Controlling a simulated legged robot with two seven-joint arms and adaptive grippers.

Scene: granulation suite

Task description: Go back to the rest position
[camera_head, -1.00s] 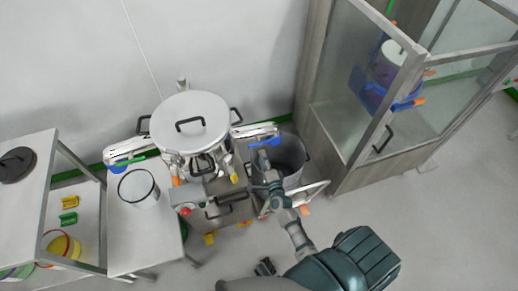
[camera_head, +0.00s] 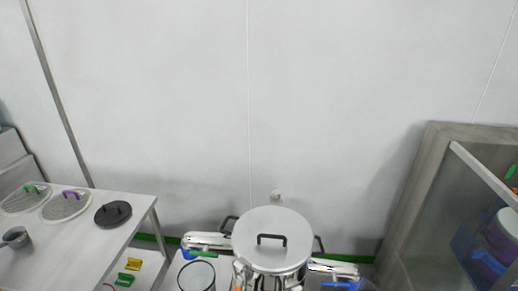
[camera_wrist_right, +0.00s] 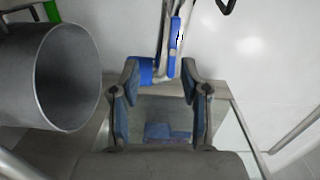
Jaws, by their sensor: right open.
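My right gripper (camera_wrist_right: 163,92) shows in the right wrist view with its two fingers spread apart and nothing held between them. A blue clamp handle (camera_wrist_right: 175,32) on a pale metal arm appears just beyond the fingertips; I cannot tell whether it touches them. Neither of my grippers shows in the head view.
A table (camera_head: 60,238) with round sieves and a dark disc is at left. A glass-fronted cabinet (camera_head: 440,200) is at right.

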